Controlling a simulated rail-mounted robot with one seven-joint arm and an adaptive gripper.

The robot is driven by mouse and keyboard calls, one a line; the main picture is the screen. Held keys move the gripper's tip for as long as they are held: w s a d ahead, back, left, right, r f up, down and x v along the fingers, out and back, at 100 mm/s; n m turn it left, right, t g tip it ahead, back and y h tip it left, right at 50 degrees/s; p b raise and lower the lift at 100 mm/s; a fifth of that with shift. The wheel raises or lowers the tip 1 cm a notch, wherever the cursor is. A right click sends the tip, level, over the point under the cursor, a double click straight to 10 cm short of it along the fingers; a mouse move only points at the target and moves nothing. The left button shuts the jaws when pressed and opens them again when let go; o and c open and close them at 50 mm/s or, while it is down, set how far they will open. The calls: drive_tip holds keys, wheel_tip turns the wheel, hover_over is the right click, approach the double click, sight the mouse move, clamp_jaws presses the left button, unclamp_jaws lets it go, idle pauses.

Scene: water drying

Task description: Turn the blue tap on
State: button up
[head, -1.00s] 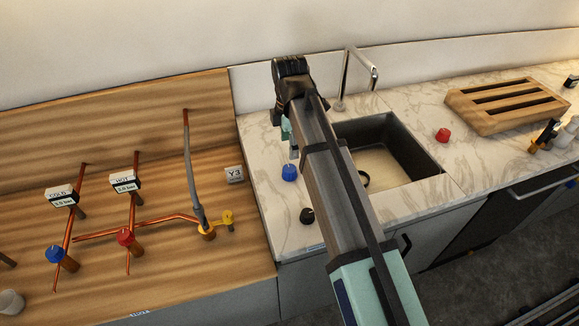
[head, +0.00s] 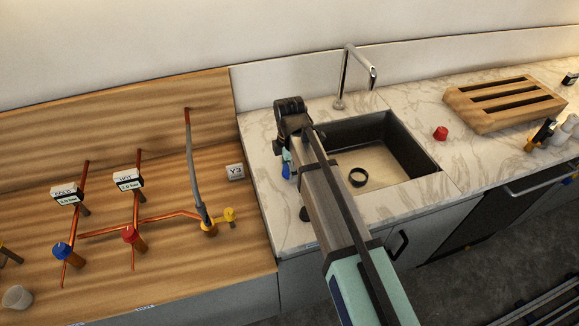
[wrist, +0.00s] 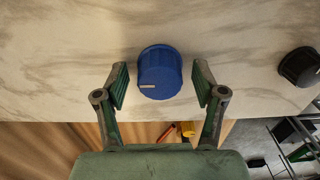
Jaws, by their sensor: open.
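The blue tap knob (head: 286,171) sits on the marble counter left of the sink, partly hidden by my gripper in the head view. In the wrist view the blue knob (wrist: 160,76) is upright with a white mark on its side. My gripper (wrist: 160,84) is open, one green finger on each side of the knob with a visible gap. In the head view my gripper (head: 287,156) is at the knob. The metal spout (head: 358,65) stands behind the sink; no water shows under it.
A black knob (wrist: 299,67) is to the right in the wrist view. A red knob (head: 440,133) is right of the sink (head: 398,145). A wooden panel (head: 215,100) with copper pipes and another blue knob (head: 62,252) lies left. A wooden rack (head: 500,117) is at right.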

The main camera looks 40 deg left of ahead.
drive_tip(key=c, duration=1.2)
drive_tip(key=shift+o, duration=0.3)
drive_tip(key=m, duration=0.9)
drive_tip(key=shift+b, duration=0.4)
drive_tip(key=m, duration=0.4)
drive_tip(key=shift+m, duration=2.5)
drive_tip(key=shift+d, duration=0.1)
